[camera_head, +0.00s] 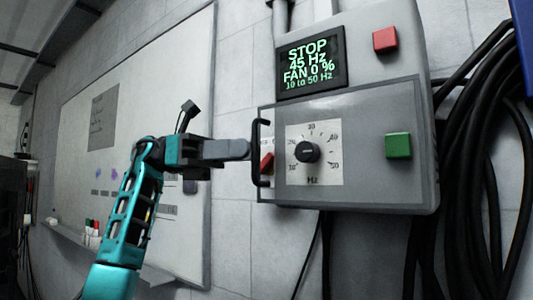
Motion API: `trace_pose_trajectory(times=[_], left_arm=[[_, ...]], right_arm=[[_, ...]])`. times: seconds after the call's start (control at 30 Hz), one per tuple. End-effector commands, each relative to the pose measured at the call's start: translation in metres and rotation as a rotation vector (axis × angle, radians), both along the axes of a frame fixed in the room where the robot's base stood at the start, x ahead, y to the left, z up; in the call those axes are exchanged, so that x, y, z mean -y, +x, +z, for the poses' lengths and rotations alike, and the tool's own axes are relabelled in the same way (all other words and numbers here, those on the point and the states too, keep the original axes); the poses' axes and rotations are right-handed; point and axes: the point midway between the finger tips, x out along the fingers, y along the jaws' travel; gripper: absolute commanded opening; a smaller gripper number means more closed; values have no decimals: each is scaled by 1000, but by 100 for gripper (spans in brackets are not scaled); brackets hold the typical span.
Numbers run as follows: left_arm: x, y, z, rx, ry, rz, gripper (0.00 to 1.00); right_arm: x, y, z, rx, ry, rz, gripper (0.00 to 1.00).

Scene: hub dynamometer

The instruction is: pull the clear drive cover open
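The clear drive cover (363,112) lies flat over the lower front of the grey drive box, in front of the frequency dial (308,151). It looks closed. Its black upright handle (256,150) stands at the cover's left edge. My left gripper (247,149) comes in from the left, level with the handle's middle. Its grey fingers point right and their tips are at or just beside the handle. The fingers overlap in this view, so the gap between them is hidden, and I cannot tell whether they touch the handle. My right gripper is not in view.
The grey drive box (395,75) has a display (312,62) reading STOP, 45 Hz, FAN 0 %, a red button (385,40) and a green button (398,145). Black cables (483,180) hang at the right. A whiteboard (140,100) is on the wall at left.

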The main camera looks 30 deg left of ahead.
Motion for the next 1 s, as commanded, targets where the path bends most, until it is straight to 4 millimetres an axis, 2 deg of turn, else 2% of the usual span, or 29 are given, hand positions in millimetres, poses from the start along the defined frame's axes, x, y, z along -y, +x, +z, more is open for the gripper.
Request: trace_pose_trajectory(times=[0.1, 0.33, 0.67, 0.9, 1.0], left_arm=[[23, 2, -1, 1, 2, -3, 21], [45, 6, 0, -1, 0, 0, 21], [49, 6, 0, -2, 0, 1, 21], [49, 6, 0, -1, 0, 1, 0], [48, 6, 0, -1, 0, 1, 0]], right_arm=[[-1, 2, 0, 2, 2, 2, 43], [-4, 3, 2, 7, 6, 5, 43], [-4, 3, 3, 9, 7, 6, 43], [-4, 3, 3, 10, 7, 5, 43], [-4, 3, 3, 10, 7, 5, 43]])
